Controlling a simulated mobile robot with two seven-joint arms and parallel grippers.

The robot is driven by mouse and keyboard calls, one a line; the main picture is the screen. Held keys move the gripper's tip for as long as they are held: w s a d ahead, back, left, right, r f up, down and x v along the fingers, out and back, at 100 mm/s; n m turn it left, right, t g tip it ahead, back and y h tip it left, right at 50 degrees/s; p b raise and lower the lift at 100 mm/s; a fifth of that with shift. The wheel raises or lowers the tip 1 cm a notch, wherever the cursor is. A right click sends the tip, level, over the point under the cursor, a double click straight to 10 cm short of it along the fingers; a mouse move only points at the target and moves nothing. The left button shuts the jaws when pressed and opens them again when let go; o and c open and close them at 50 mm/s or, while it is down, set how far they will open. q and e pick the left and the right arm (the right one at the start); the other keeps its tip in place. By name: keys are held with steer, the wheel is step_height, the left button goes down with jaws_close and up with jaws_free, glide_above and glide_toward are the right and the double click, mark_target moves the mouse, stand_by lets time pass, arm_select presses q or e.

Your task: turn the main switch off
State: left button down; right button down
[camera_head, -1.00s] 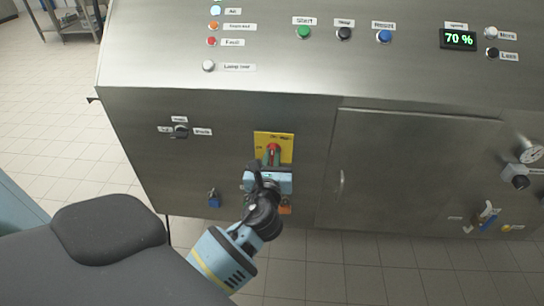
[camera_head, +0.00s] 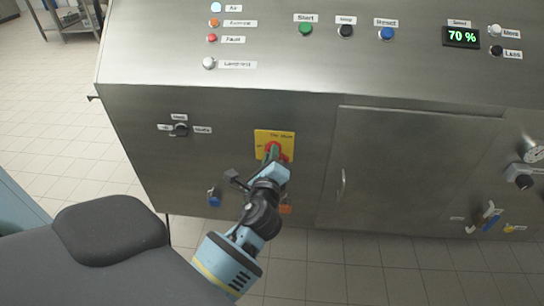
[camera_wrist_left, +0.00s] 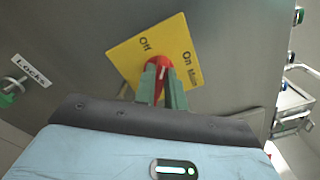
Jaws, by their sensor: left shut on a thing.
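The main switch is a red knob (camera_head: 272,148) on a yellow plate (camera_head: 286,136) on the cabinet front. In the left wrist view the plate (camera_wrist_left: 126,60) reads "Off" at upper left and "On" and "Main" at right. My left gripper (camera_head: 273,157) is on the knob, its green fingers (camera_wrist_left: 162,82) shut on either side of it. The knob (camera_wrist_left: 155,65) shows between the fingers, and its white line points between "Off" and "On". The fingers partly hide the knob. My right gripper is in neither view.
A blue padlock (camera_head: 214,198) hangs left of the switch, below a small black selector (camera_head: 180,130). A cabinet door (camera_head: 410,170) with a handle is at right. The sloped panel above has buttons and a 70 % display (camera_head: 460,38).

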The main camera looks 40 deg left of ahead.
arm_select(q)
steer(key=shift+f+n+b, duration=0.2)
steer(key=shift+n+b, duration=0.75)
steer(key=shift+n, duration=2.85)
steer(key=c, duration=1.5)
jaws_free()
steer(key=shift+o, duration=0.2)
steer(key=shift+s, duration=0.15)
